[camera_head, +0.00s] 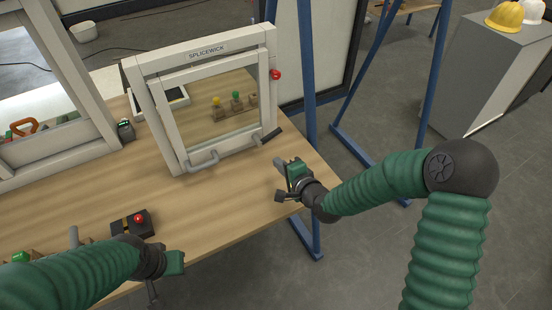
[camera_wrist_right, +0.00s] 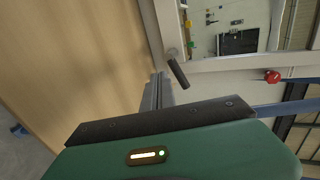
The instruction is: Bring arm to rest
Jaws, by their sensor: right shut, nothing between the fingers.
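My right arm, green and ribbed, reaches in from the right of the head view. Its gripper (camera_head: 280,165) hangs by the right edge of the wooden table (camera_head: 225,215), to the right of the framed window, apart from it. In the right wrist view its fingers (camera_wrist_right: 157,92) are together with nothing between them. My left arm comes in from the lower left of the head view. Its gripper (camera_head: 168,268) is over the table's front edge, and its fingers are too unclear to tell open from shut.
A pale frame marked SPLICEWICK (camera_head: 207,52) stands on the table with a dark-tipped handle (camera_head: 268,136) and red knob (camera_head: 275,74). A box with a red button (camera_head: 138,219) lies near my left gripper. Blue posts (camera_head: 307,75) stand behind. A grey cabinet (camera_head: 490,75) carries helmets.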

